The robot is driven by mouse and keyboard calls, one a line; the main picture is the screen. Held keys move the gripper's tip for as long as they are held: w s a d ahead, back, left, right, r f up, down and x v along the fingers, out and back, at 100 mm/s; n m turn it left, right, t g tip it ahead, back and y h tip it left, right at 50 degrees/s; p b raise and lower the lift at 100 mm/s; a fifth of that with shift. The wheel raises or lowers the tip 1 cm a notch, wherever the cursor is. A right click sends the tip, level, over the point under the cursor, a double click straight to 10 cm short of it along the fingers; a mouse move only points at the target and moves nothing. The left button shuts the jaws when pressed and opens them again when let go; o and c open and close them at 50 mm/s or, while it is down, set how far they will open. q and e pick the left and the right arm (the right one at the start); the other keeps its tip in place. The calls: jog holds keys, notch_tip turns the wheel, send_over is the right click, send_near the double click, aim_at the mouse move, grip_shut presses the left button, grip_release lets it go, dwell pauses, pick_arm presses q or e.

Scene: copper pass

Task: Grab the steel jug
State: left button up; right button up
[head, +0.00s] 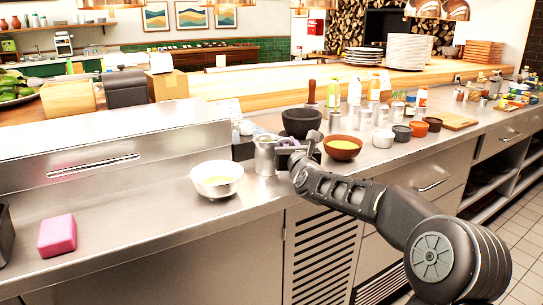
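The steel jug (264,156) stands upright on the steel counter, right of the white bowl. My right gripper (284,151) is at the jug's right side, with its fingers pointing left toward it. The fingertips overlap the jug's right edge in the picture. I cannot tell whether they touch it or whether the gripper is open or shut. The jug's right side is partly hidden by the gripper. My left gripper is not in view.
A white bowl (217,179) stands left of the jug. A dark mortar (300,122) is behind, and a brown bowl (343,148) is to the right. A pink sponge (57,235) lies far left. The counter between sponge and white bowl is clear.

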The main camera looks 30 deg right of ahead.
jog(key=shift+c, duration=0.3)
grip_shut()
dwell(1.3)
